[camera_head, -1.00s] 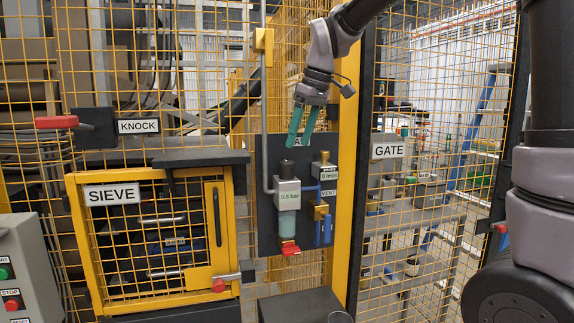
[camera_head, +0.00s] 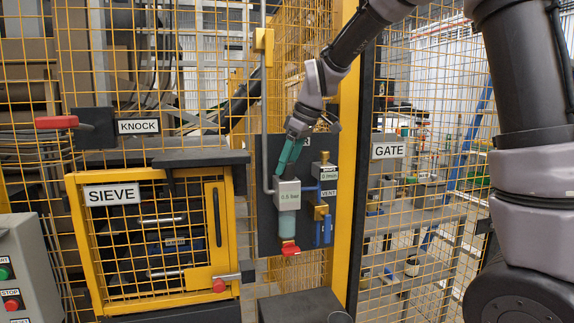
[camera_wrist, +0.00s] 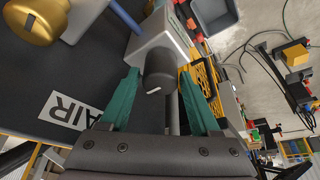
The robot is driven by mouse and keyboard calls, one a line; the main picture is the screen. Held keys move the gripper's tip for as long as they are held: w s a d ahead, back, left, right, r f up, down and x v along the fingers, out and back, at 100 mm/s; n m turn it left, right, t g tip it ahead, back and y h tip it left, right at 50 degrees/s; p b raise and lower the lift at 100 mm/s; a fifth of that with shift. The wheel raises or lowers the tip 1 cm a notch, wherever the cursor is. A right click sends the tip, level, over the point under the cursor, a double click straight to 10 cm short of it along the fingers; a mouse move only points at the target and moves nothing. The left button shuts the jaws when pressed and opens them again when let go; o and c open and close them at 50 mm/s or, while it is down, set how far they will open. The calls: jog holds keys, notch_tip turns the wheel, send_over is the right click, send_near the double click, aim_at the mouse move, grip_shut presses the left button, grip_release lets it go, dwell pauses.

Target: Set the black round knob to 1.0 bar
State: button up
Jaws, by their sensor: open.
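The black round knob (camera_wrist: 160,66) sits on the grey regulator body (camera_head: 287,196), on the dark panel. In the wrist view the knob has a white mark on its edge. My gripper (camera_wrist: 160,80) is open, its teal fingers on either side of the knob, with gaps visible. In the head view my gripper (camera_head: 284,172) comes down onto the top of the regulator and its fingers hide the knob. The regulator display is small and appears to read 0.6 bar.
A brass knob (camera_wrist: 33,20) on the neighbouring unit is close by on the panel; that unit (camera_head: 328,178) stands right of the regulator. A grey pipe (camera_head: 265,120) runs down on the left. A yellow post (camera_head: 345,200) and mesh fence stand at the right.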

jog(key=shift+a+f, duration=0.1)
jog(key=shift+f, duration=0.15)
grip_shut()
jog(key=m, duration=0.2)
jog(key=m+t+h, duration=0.1)
jog(key=m, duration=0.1)
jog(key=shift+m+t, duration=0.3)
jog(key=m, duration=0.2)
jog(key=m+h, duration=0.1)
jog(key=m, duration=0.1)
jog(key=shift+m+t+h, duration=0.3)
jog(key=shift+t, duration=0.1)
